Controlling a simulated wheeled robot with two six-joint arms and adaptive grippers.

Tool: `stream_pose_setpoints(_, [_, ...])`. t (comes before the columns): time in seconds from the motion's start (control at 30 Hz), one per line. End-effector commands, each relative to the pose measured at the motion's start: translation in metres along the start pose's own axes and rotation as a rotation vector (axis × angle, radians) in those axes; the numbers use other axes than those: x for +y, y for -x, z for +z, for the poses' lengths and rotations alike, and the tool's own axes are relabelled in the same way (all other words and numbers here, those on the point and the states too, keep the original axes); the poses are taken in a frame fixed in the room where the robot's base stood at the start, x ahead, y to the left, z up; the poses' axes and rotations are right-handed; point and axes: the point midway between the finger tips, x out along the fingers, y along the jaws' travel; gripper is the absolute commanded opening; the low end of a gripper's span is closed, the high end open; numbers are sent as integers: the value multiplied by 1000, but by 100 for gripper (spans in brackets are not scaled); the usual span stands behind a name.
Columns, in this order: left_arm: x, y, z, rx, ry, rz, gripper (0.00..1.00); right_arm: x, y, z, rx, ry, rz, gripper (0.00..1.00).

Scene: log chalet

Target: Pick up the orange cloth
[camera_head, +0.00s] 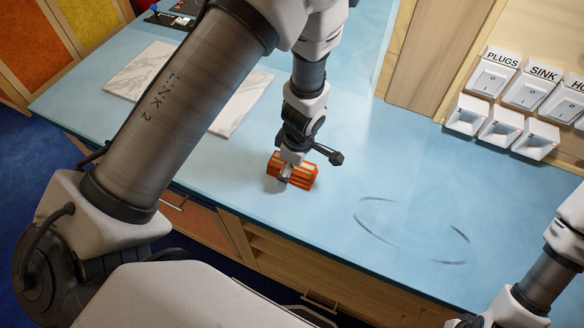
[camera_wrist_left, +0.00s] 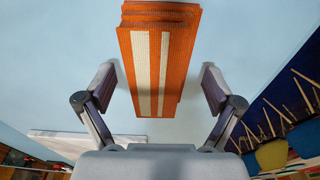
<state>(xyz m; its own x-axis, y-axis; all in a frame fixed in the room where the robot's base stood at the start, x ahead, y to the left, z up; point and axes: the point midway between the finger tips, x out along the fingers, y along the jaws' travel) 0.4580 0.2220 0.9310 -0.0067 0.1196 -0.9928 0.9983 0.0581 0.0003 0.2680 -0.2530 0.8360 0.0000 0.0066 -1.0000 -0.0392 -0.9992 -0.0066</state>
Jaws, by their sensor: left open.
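The orange cloth (camera_head: 304,178) lies folded on the blue countertop (camera_head: 330,215), below my left gripper. In the left wrist view the cloth (camera_wrist_left: 176,68) is orange with two white stripes and several stacked layers. My left gripper (camera_head: 289,170) points down over the cloth. In the left wrist view the left gripper (camera_wrist_left: 158,88) is open, with one finger on each side of the cloth's near part. A gap shows between the cloth and each finger. The gripper hides part of the cloth in the head view. My right arm shows at the lower right, its gripper out of view.
A white marble board (camera_head: 144,70) lies on the counter to the left, partly behind my left arm. Labelled switches (camera_head: 494,78) line the wall at the right. A dark oval outline (camera_head: 411,230) marks the counter. The counter right of the cloth is clear.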

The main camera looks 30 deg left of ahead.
Motion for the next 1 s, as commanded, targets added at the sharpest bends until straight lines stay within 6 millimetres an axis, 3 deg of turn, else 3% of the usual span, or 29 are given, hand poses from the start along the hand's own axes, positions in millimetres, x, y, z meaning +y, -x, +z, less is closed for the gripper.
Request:
stream_pose_setpoints(0.1, [0,1,0,0,0,1,92,0,0,0,1,0,0,40])
stream_pose_setpoints(0.23, [0,1,0,0,0,1,53,0,0,0,1,0,0,40])
stream_pose_setpoints(0.3, [0,1,0,0,0,1,44,0,0,0,1,0,0,40])
stream_pose_setpoints(0.73, [0,4,0,0,-2,1,40,0,3,0,1,0,0,40])
stream_pose_setpoints(1.0, [3,26,-2,0,-9,3,40,0,18,0,1,0,0,40])
